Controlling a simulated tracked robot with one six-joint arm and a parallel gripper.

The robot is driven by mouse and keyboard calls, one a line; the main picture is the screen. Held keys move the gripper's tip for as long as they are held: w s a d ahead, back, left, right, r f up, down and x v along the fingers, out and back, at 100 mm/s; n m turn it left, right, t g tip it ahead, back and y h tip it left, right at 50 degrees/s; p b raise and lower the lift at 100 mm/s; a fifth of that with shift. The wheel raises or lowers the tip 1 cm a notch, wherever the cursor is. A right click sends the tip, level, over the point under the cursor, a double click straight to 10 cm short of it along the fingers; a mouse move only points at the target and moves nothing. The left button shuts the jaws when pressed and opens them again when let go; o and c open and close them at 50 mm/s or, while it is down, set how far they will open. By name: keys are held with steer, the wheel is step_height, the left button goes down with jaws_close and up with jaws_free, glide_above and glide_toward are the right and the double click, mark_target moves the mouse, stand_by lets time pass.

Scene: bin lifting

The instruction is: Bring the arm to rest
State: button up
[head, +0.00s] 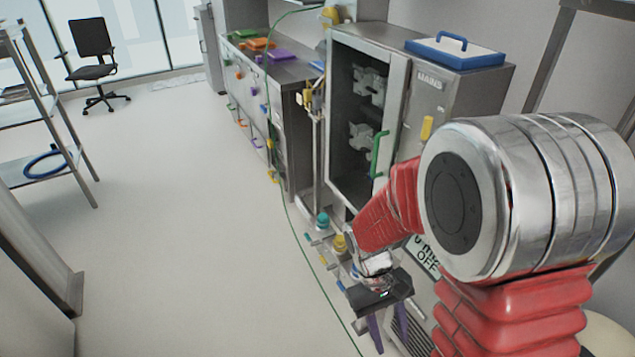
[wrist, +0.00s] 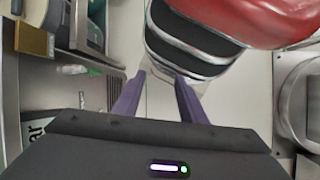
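My arm reaches out from the right side of the head view, with red sleeves and bright metal joints. My gripper (head: 388,335) hangs low in front of the cabinet with its fingers pointing down. Its body is black and its two fingers are purple. In the wrist view my gripper (wrist: 161,78) has its fingers apart with nothing held between them. A red sleeve and metal part of my own arm show beyond the fingertips.
A blue-rimmed lid (head: 455,51) lies on top. Valves (head: 340,243) stick out near my gripper.

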steer(key=s+r+m+t+y, duration=0.1)
steer(key=r+t, duration=0.4)
steer(key=r, duration=0.7)
steer(key=s+r+m+t+y, duration=0.2)
steer(key=r+t, duration=0.2)
steer(key=r, duration=0.8)
steer(key=shift+s+m+t, duration=0.25)
steer(key=shift+m+t, duration=0.05)
steer(key=shift+t, duration=0.1)
steer(key=shift+c, duration=0.2)
steer(key=shift+c, duration=0.7)
